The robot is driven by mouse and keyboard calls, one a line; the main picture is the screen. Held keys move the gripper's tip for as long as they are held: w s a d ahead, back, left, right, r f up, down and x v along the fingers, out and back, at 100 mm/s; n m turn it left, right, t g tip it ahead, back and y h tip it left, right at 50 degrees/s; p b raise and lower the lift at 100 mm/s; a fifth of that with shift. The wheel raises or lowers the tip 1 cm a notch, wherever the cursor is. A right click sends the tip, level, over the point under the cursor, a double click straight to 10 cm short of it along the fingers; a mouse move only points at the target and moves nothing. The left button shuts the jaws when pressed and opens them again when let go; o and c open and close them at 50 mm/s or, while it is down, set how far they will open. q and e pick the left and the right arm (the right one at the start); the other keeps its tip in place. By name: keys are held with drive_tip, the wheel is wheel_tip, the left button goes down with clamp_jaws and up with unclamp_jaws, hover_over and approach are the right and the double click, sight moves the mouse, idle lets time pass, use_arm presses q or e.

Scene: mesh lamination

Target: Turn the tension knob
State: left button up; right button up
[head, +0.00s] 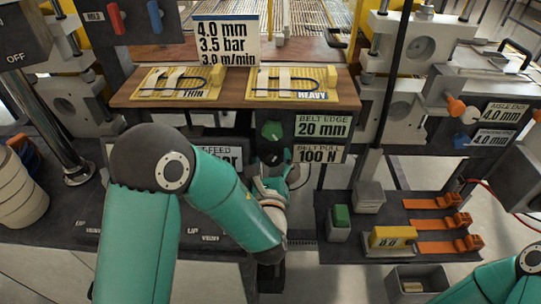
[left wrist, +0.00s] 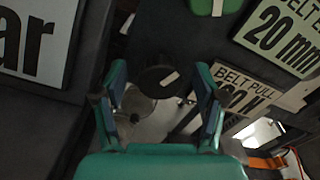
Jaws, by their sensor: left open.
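A dark round knob (head: 273,156) with a pale pointer mark sits beside the sign reading BELT PULL 100 N (head: 320,154). In the left wrist view the knob (left wrist: 158,78) shows between and beyond the fingertips. My left gripper (head: 277,178) is just below and in front of it in the head view. In the left wrist view the left gripper (left wrist: 161,82) is open, one finger on each side of the knob; I cannot tell whether they touch it. My right gripper is out of view.
A green knob (head: 271,131) sits just above, beside the BELT EDGE 20 mm sign (head: 322,126). Yellow trays (head: 178,84) marked THIN and HEAVY lie on a brown shelf. At right, a dark table holds a yellow gauge (head: 393,237), a green block (head: 340,216) and orange clamps (head: 450,223).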

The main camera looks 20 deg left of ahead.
use_arm(q)
drive_tip(key=shift+w+a, duration=0.1)
drive_tip(key=shift+w, duration=0.25)
drive_tip(key=c, duration=1.2)
drive_tip(key=shift+o, duration=0.3)
drive_tip(key=shift+a, duration=0.15)
drive_tip(key=shift+f+m+b, duration=0.15)
drive_tip(key=shift+m+b, duration=0.85)
drive_tip(key=shift+b, duration=0.05)
drive_tip(key=shift+d+m+b, duration=0.2)
drive_tip(key=shift+m+b, duration=0.65)
drive_tip(key=shift+m, duration=0.35)
drive_tip(key=m+b, duration=0.1)
drive_tip(key=m, duration=0.1)
drive_tip(key=shift+m, duration=0.3)
drive_tip(key=shift+d+m+b, duration=0.15)
drive_tip(key=shift+m+b, duration=0.3)
drive_tip(key=shift+m, duration=1.05)
